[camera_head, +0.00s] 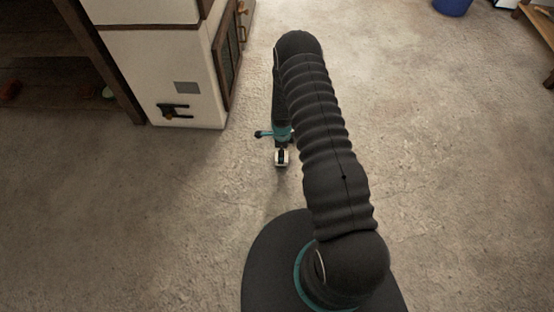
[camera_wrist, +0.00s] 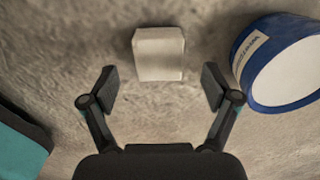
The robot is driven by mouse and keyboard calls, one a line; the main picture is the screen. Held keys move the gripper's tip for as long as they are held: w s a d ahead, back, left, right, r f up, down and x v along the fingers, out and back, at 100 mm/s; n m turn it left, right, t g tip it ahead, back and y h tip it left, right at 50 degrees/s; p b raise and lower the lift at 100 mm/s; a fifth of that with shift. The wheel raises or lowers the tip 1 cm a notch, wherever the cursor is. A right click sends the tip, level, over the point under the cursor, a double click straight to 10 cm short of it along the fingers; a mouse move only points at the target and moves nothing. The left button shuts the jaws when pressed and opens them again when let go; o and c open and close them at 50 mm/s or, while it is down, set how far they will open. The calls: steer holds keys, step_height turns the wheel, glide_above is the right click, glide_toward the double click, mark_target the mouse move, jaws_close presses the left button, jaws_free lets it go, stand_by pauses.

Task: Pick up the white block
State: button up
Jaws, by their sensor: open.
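The white block (camera_wrist: 158,53) sits on the rough floor in the wrist view, at the upper middle. My gripper (camera_wrist: 160,88) is open, with its two dark fingers spread wider than the block. The block lies just beyond the fingertips, about centred between them, with nothing held. In the head view my gripper (camera_head: 282,157) hangs low over the floor, left of my arm. A small pale patch shows at its end there, and I cannot tell whether it is the block.
A blue and white round object (camera_wrist: 287,62) with a label lies close to the right finger. A white cabinet (camera_head: 160,75) stands at the upper left, beside dark wooden shelving (camera_head: 60,70). A blue container (camera_head: 453,6) is far off at the upper right. Floor between is clear.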

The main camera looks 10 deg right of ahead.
step_height(320, 180, down, 4)
steer(key=shift+w+f, duration=0.1)
steer(key=c, duration=1.3)
